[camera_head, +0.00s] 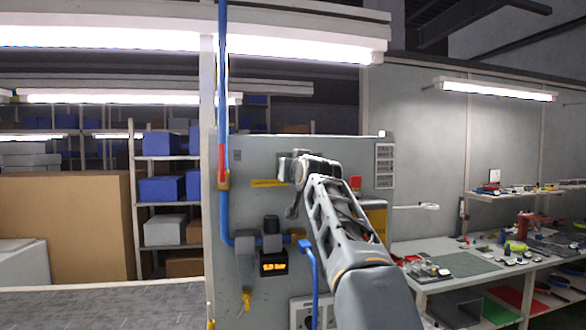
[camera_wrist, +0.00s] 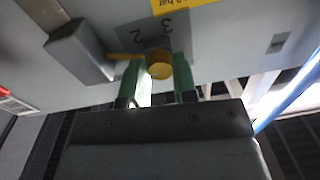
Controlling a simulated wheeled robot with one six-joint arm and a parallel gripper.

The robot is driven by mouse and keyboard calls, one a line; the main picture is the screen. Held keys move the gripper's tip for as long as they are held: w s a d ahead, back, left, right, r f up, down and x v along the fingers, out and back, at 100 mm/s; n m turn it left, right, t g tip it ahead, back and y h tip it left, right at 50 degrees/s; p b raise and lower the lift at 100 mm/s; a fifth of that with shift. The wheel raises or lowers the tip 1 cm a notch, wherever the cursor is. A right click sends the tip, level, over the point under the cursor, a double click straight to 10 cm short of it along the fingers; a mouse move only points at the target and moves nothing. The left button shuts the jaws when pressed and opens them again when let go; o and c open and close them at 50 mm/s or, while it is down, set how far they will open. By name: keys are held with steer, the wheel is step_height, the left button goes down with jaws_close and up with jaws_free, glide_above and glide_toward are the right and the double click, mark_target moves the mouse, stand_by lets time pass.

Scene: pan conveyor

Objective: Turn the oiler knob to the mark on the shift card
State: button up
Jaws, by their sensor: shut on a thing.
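The yellow knob (camera_wrist: 159,71) sits on a grey panel in the wrist view, with a dark grey scale plate (camera_wrist: 150,35) behind it showing the digits 3 and 2. My gripper (camera_wrist: 157,82) has one green finger on each side of the knob and is shut on it. The knob's pointer direction is not clear. In the head view my arm hides the knob and fingertips in front of the grey panel (camera_head: 245,150). A white sheet with rows (camera_head: 384,166) hangs at the panel's upper right; its text is too small to read.
A grey block (camera_wrist: 80,50) juts from the panel left of my gripper. A blue pipe (camera_head: 224,110) runs down the panel's left side, near a black box with a lit display (camera_head: 273,266). A workbench (camera_head: 440,280) with tools stands at right.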

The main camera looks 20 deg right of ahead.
steer(key=shift+a+m+p, duration=0.1)
steer(key=shift+m+p, duration=1.65)
steer(key=shift+m, duration=3.95)
steer(key=o, duration=0.9)
steer(key=s+b, duration=0.1)
steer(key=s, duration=0.3)
steer(key=s+a+b, duration=0.1)
steer(key=s+b, duration=0.1)
steer(key=s, duration=0.3)
steer(key=s+a+b, duration=0.1)
steer(key=s+b, duration=0.1)
steer(key=s, duration=0.2)
steer(key=shift+s+a+f, duration=0.25)
steer(key=shift+f, duration=0.05)
